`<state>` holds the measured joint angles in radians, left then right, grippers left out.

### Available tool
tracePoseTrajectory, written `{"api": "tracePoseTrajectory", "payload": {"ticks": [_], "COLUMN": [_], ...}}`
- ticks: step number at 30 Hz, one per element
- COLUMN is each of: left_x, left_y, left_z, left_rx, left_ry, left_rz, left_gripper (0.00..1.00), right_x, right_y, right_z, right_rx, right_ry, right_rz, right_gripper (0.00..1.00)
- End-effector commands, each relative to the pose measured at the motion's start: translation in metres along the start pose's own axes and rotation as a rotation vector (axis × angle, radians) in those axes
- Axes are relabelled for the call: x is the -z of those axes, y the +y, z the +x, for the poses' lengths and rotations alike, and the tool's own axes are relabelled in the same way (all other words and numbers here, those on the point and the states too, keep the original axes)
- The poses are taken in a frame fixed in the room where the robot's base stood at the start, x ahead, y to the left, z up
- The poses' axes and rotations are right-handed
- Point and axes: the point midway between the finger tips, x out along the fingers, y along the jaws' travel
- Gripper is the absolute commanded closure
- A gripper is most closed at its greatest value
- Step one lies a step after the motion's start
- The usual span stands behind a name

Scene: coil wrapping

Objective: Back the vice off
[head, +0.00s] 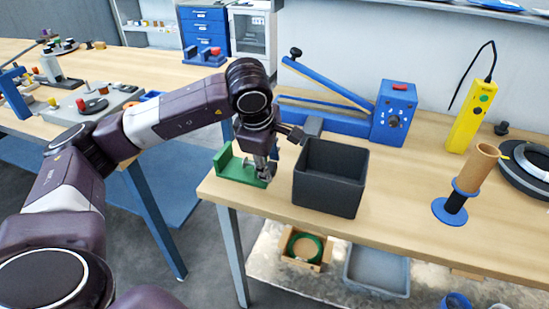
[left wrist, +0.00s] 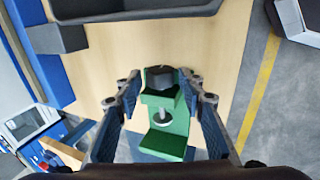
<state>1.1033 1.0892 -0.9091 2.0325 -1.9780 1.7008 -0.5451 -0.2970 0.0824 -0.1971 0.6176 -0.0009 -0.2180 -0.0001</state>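The green vice (head: 238,168) stands at the left front corner of the wooden bench, partly hidden by my left gripper. In the left wrist view the vice (left wrist: 178,112) shows its green jaws, a silver round screw part and a dark piece at its far end. I cannot tell whether that dark piece is clamped. My left gripper (head: 266,168) points down over the vice. In the left wrist view the gripper (left wrist: 163,100) is open, with one blue-padded finger on each side of the vice and nothing held. My right gripper is not in view.
A dark open bin (head: 330,178) stands just right of my left gripper. Behind are a blue lever tool (head: 345,115) and a yellow control pendant (head: 470,118). A brown roll on a blue spindle (head: 475,170) stands to the right. The bench front between bin and spindle is clear.

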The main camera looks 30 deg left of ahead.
Motion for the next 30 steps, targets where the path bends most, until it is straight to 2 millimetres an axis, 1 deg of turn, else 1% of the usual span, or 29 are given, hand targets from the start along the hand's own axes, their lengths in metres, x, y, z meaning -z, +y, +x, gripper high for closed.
{"api": "tracePoseTrajectory", "payload": {"ticks": [1, 3, 9, 14, 17, 19, 25, 30], "left_x": [0.0, 0.0, 0.0, 0.0, -0.001, -0.001, -0.001, -0.001], "left_y": [0.003, 0.002, 0.001, 0.002, 0.004, 0.007, 0.01, 0.011], "left_z": [-0.005, -0.004, 0.001, 0.0, -0.004, -0.006, -0.005, -0.001], "left_rx": [0.028, 0.055, 0.071, 0.073, 0.109, 0.156, 0.294, 0.372], "left_ry": [0.0, 0.0, 0.0, 0.0, 0.0, -0.001, -0.002, -0.001], "left_rz": [-0.002, -0.001, 0.001, 0.0, -0.002, -0.003, -0.002, -0.002], "left_gripper": [0.64, 0.64, 0.64, 0.64, 0.64, 0.64, 0.64, 0.64], "right_x": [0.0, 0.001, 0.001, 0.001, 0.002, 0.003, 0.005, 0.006], "right_y": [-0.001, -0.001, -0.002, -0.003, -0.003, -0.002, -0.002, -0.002], "right_z": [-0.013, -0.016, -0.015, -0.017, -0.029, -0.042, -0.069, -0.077], "right_rx": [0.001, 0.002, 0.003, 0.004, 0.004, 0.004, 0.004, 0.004], "right_ry": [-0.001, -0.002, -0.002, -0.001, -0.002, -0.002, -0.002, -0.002], "right_rz": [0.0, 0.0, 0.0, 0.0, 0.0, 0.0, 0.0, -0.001], "right_gripper": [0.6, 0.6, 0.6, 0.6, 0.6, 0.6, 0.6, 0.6]}}
